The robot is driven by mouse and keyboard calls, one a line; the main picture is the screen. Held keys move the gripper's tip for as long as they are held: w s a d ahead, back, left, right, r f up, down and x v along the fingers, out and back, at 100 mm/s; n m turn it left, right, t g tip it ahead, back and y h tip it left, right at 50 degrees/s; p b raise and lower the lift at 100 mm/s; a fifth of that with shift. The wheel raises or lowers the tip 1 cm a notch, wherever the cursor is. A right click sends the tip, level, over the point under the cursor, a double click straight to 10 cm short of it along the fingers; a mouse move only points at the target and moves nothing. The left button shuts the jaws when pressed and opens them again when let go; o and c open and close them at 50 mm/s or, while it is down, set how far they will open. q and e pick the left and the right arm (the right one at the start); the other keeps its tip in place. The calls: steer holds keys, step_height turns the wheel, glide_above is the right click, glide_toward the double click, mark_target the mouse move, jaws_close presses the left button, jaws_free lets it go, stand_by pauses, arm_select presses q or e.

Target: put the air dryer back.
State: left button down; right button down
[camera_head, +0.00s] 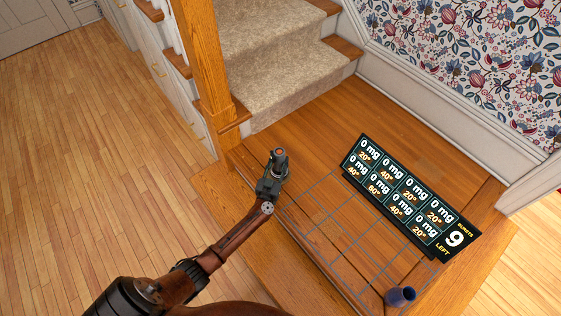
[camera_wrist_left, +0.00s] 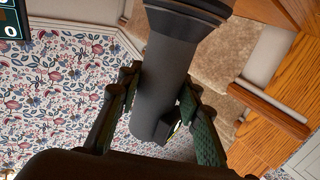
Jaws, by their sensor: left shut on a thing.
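My left gripper (camera_head: 271,182) is shut on the air dryer (camera_head: 280,160), a dark grey cylinder, over the left end of the wooden landing. In the head view its top end shows a small orange-red spot. In the left wrist view the air dryer (camera_wrist_left: 165,75) lies between the two green-padded fingers (camera_wrist_left: 158,88), its wider black end pointing to the top of the picture. A small dark blue cup-like piece (camera_head: 401,296) stands at the landing's lower right; I cannot tell if it is the dryer's holder. My right gripper is not in view.
A grid of thin lines (camera_head: 325,217) marks the wooden landing (camera_head: 300,135). A dark sign (camera_head: 405,195) with "0 mg" cells and "9 bursts left" stands behind it. A wooden newel post (camera_head: 208,75) and carpeted stairs (camera_head: 270,60) rise behind my gripper. The floor at left is clear.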

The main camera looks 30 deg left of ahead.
arm_select(q)
steer(key=shift+w+r, duration=0.1)
steer(key=shift+r, duration=0.05)
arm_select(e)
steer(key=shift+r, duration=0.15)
arm_select(q)
steer(key=c, duration=1.8)
jaws_free()
steer(key=shift+f, duration=0.2)
steer(key=o, duration=0.4)
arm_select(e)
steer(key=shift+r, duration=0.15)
arm_select(q)
steer(key=shift+r, duration=0.2)
steer(key=shift+p+v, duration=2.1)
steer(key=shift+v, duration=4.05)
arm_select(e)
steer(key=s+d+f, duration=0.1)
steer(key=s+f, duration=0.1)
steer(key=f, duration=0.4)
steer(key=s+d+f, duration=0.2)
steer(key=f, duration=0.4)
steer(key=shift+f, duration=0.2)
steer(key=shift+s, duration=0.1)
